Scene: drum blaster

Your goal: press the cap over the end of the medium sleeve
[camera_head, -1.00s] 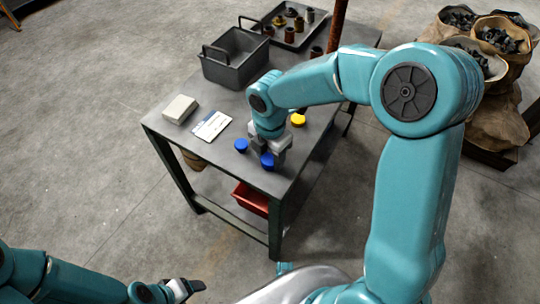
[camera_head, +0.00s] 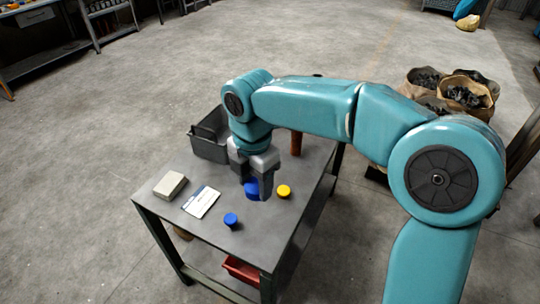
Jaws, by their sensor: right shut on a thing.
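My right gripper (camera_head: 253,184) is shut on a blue cap (camera_head: 251,189) over the table's middle; the cap looks held just above the top, though the gap is hard to judge. A second blue cap (camera_head: 231,220) sits on the table nearer its front edge. A yellow cap (camera_head: 284,191) sits just right of the gripper. I cannot make out the medium sleeve; my right arm covers the back of the table. My left gripper is out of view.
The grey table (camera_head: 232,246) has a dark bin (camera_head: 208,150) at its left back. A pale block (camera_head: 170,185) and a white card (camera_head: 201,202) lie at left. A rust-brown upright post (camera_head: 296,143) stands behind the yellow cap. A red bin (camera_head: 240,270) is below.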

